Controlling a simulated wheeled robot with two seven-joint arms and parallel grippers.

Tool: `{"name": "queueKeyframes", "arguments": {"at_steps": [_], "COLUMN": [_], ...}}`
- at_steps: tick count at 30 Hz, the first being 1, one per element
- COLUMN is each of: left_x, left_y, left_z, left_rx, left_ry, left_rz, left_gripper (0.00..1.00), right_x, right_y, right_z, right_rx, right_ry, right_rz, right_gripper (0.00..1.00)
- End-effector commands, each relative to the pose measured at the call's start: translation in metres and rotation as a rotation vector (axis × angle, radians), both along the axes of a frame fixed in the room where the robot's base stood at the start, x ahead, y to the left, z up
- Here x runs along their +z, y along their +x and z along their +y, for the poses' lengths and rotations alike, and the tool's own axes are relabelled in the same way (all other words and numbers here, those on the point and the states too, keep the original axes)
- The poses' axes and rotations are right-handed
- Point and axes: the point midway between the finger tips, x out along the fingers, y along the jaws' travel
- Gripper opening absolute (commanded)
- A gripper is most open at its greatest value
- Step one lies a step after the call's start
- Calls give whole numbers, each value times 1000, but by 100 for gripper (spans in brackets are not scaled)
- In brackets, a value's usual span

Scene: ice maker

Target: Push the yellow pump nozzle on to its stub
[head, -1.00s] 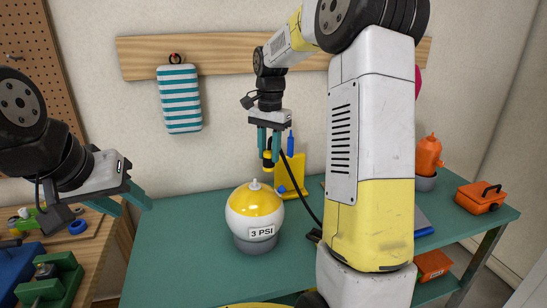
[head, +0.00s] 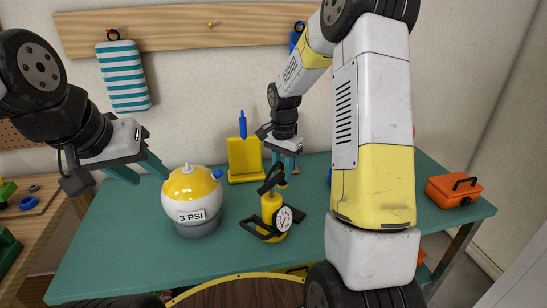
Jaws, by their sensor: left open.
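The yellow and white ball (head: 181,212), labelled "3 PSI", sits in a grey base on the green table, with a small pale stub (head: 187,167) upright on top. The yellow pump (head: 270,208), with a round gauge and black foot frame, stands to its right. My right gripper (head: 286,168) is above the pump in the picture, pointing down; it appears shut on the small yellow nozzle (head: 281,179), with the black hose bending beside it. The nozzle is partly hidden and is apart from the ball's stub. My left gripper (head: 140,174) is open and empty, left of the ball.
A yellow stand (head: 244,160) with a blue piece stands at the back. A blue knob (head: 217,174) shows beside the ball. An orange toolbox (head: 453,190) is at the right. My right arm hides the table's right middle. The table's front left is clear.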

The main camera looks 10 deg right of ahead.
Motion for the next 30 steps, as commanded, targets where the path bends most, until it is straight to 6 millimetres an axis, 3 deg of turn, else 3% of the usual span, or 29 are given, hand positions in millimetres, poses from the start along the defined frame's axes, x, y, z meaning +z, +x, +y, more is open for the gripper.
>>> {"name": "queueKeyframes", "arguments": {"at_steps": [19,30], "left_x": [0,0], "left_y": [0,0], "left_z": [0,0], "left_rx": [0,0], "left_ry": [0,0], "left_rz": [0,0], "left_gripper": [42,42], "right_x": [-52,-64], "right_y": [-1,0], "right_z": [1,0], "right_rx": [1,0], "right_ry": [0,0], "right_rz": [3,1], "right_gripper": [0,0]}}
